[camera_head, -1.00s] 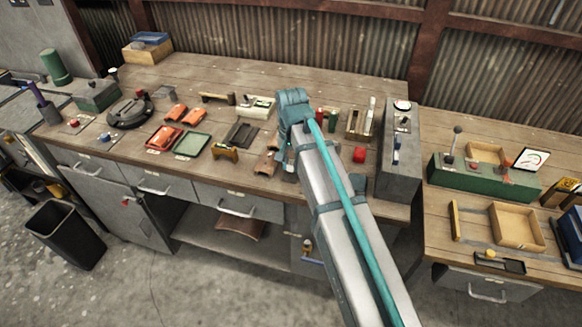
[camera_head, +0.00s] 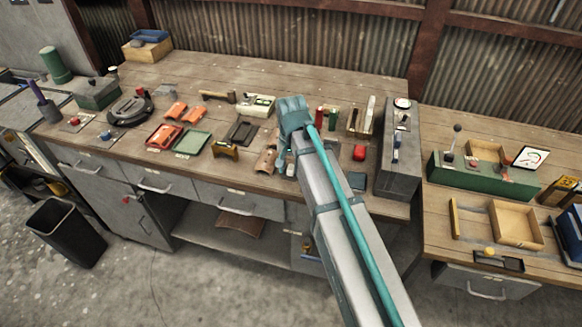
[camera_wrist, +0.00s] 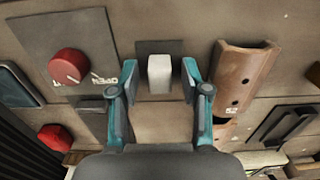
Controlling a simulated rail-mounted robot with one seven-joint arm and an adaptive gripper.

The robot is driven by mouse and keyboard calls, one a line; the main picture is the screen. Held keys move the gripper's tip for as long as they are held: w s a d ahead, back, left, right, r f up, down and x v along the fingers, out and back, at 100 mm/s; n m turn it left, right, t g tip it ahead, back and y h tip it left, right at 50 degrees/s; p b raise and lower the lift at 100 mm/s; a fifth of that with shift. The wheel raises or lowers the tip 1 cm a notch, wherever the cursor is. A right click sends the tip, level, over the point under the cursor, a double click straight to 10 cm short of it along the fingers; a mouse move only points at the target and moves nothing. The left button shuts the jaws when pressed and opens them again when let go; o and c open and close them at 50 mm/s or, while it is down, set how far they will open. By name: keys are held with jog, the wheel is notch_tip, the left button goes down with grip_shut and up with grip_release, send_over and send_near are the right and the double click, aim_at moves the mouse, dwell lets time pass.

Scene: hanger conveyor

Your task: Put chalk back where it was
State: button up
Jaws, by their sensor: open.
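A small white block (camera_wrist: 159,73), which looks like the chalk, stands on a dark square pad (camera_wrist: 158,48) in the wrist view. My gripper (camera_wrist: 160,82) is open, with one teal finger on each side of the block and a visible gap on both sides. In the head view, a small pale piece (camera_head: 290,170) shows at the bench's front edge beside my arm; my arm (camera_head: 294,117) hides part of the bench there. I cannot tell how high the fingertips are above the bench.
A brown curved piece (camera_wrist: 240,76) with dark holes lies just right of my fingers. A red knob (camera_wrist: 69,66) on a grey plate is at left, with another red knob (camera_wrist: 55,138) below. A grey box with levers (camera_head: 397,155) stands at the bench's right end.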

aim_at(291, 167)
notch_tip(291, 167, up, 12)
jog(key=b, duration=0.2)
jog(key=shift+r, duration=0.2)
dwell(0.3)
dwell(0.4)
